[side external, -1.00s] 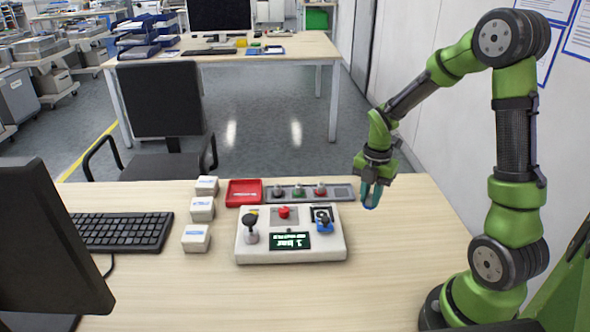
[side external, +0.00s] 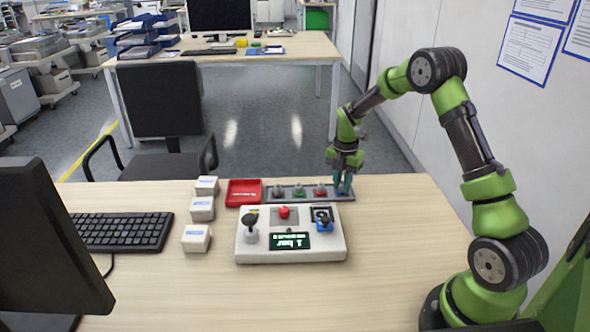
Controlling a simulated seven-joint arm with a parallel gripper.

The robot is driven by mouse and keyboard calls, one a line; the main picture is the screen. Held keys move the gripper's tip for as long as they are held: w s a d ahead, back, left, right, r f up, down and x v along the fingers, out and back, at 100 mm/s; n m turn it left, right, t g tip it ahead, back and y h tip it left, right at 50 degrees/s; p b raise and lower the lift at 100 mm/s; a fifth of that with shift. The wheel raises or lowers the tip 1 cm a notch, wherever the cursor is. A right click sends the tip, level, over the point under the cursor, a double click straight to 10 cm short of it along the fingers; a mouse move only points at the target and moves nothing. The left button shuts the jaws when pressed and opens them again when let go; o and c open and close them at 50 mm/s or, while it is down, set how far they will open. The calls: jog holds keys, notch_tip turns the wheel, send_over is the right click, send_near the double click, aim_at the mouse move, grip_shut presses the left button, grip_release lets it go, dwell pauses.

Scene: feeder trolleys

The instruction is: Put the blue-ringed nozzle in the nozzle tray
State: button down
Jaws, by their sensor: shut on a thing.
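My gripper (side external: 343,183) points down at the right end of the long grey tray (side external: 331,199), over its rightmost place. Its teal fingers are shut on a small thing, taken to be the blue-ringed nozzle. The fingers mostly hide it, and I cannot tell whether it touches the tray. The tray also holds a grey nozzle (side external: 278,191), a green-ringed nozzle (side external: 299,190) and a red-ringed nozzle (side external: 320,190) in a row to the left of my gripper.
A red tray (side external: 244,192) adjoins the grey tray on the left. In front stands a white control box (side external: 270,254) with a black knob, a red button and a blue-based fitting. White boxes (side external: 202,208) and a keyboard (side external: 120,231) lie left. The table's right side is clear.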

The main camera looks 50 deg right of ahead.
jog(key=shift+f, duration=0.2)
jog(key=c, duration=1)
grip_release()
jog(key=shift+r, duration=0.15)
